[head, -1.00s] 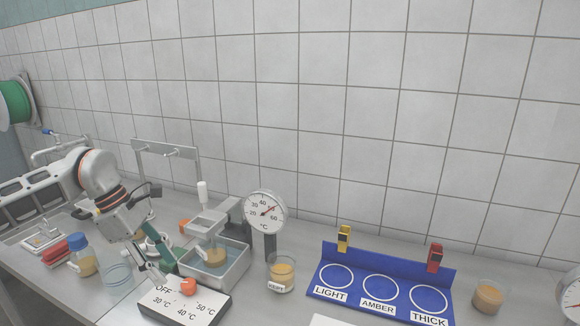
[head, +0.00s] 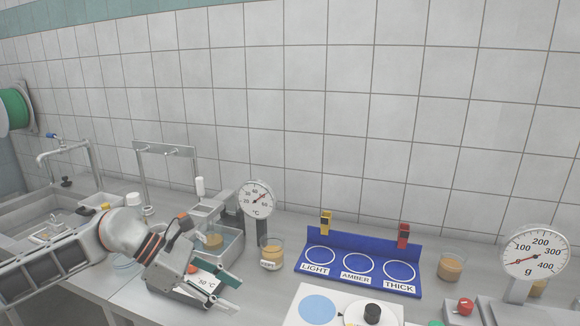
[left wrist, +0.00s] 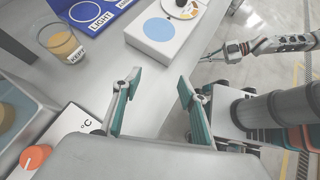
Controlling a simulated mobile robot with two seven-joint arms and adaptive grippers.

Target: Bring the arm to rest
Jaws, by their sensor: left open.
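My left gripper (head: 237,297) is open and empty, held over the front edge of the bench in the head view. Its two teal-lined fingers stand apart in the left wrist view (left wrist: 158,98), with nothing between them. The white control box (head: 205,280) with the orange knob (head: 193,268) is partly hidden behind my left gripper. The knob also shows at the lower left of the left wrist view (left wrist: 35,157), apart from the fingers. My right arm (left wrist: 280,43) shows at the upper right of the left wrist view; its gripper (left wrist: 228,50) is small there.
A jar (head: 271,253) stands beside the dial thermometer (head: 256,200). The blue rack (head: 345,283) with LIGHT, AMBER and THICK rings stands right of it. A white panel (head: 300,314) lies in front. The water bath (head: 232,243) is behind my left arm.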

